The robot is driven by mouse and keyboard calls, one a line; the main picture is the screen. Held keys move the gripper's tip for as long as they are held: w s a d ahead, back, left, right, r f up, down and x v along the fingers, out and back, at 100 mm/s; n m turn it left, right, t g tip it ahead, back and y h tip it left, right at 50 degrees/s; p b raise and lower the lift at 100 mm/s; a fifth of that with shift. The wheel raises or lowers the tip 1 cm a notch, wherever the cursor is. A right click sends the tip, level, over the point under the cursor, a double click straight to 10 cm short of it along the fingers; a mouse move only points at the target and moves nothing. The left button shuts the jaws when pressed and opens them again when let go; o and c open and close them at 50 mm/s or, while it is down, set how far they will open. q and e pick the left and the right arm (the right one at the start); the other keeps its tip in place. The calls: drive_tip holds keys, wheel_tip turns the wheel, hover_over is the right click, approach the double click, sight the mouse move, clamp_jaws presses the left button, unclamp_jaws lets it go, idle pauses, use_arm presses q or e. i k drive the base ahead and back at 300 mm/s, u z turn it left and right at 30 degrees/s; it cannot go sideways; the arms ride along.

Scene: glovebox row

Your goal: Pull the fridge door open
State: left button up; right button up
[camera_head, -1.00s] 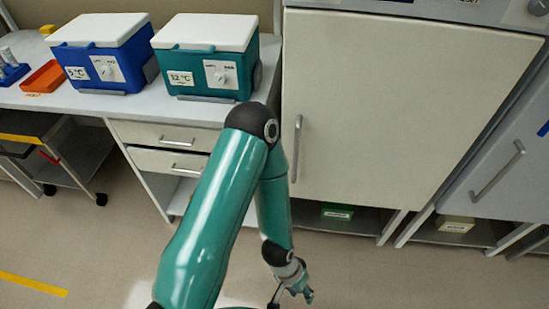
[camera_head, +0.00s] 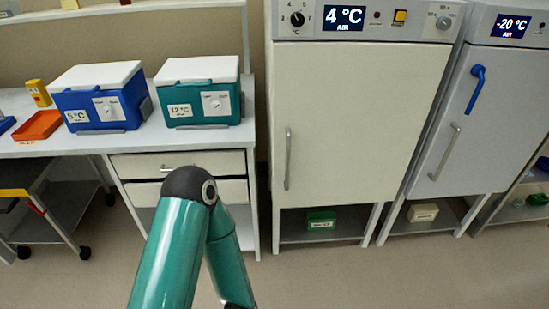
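The fridge with a 4 °C display (camera_head: 343,18) stands right of centre. Its cream door (camera_head: 360,120) looks shut, with a vertical metal handle (camera_head: 288,158) on the left edge. One teal arm of mine rises from the bottom, left of the fridge, with its elbow in front of the bench drawers. Its forearm drops out of the bottom edge, so its gripper is hidden below the frame. My other arm and gripper do not show.
A -20 °C freezer (camera_head: 480,110) with a blue latch stands right of the fridge. A bench with drawers (camera_head: 130,165) on the left bears blue (camera_head: 100,97) and teal (camera_head: 201,91) cool boxes and an orange tray (camera_head: 37,126). A cart (camera_head: 70,205) stands below. The floor before the fridge is clear.

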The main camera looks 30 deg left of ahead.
sight(349, 118)
drive_tip(key=u, duration=0.3)
drive_tip(key=i, duration=0.95)
drive_tip(key=u, duration=0.05)
